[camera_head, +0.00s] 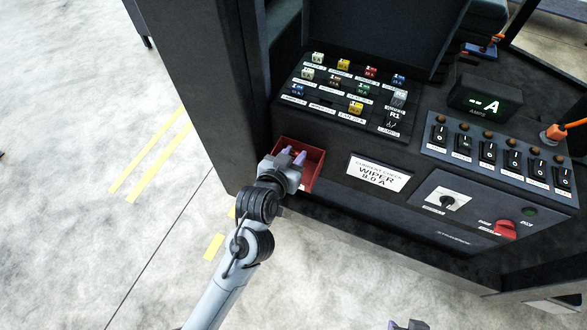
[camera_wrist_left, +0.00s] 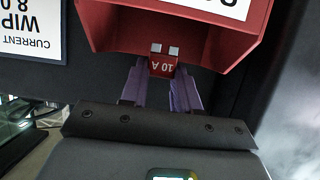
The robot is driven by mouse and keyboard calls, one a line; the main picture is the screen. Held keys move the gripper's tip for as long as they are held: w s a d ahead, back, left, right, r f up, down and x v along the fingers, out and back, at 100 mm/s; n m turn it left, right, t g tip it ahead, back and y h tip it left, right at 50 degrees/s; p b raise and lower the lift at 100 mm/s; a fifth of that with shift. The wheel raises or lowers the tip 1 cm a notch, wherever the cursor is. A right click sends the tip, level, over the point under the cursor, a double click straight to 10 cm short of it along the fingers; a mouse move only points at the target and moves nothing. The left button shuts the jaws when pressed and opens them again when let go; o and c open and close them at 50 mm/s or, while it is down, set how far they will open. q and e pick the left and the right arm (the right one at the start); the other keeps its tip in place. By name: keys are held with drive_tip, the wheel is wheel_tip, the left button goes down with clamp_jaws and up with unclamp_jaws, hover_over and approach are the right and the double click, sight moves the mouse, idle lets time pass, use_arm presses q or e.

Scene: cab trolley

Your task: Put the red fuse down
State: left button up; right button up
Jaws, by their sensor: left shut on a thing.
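The red fuse (camera_wrist_left: 162,66), marked 10 A with two pale metal prongs, is between the purple fingers of my left gripper (camera_wrist_left: 160,75). The gripper is shut on it. In the left wrist view the fuse is at the opening of a red bin (camera_wrist_left: 225,45). In the head view my left gripper (camera_head: 292,157) reaches into the same red bin (camera_head: 317,168); the held fuse cannot be made out there. Whether the fuse touches the bin is not clear. A small part of my right gripper (camera_head: 408,325) shows at the bottom edge; its jaws cannot be judged.
A fuse panel (camera_head: 325,108) with several coloured fuses, another red one (camera_head: 371,72) among them, lies above the bin. A white WIPER 8.0 A label (camera_head: 378,174) is right of the bin.

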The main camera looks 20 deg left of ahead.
use_arm(q)
wheel_tip(320, 180, down, 4)
drive_tip(key=shift+r+b, duration=0.1)
drive_tip(key=shift+b, duration=0.4)
drive_tip(key=shift+f, duration=0.55)
drive_tip(key=shift+f, duration=0.15)
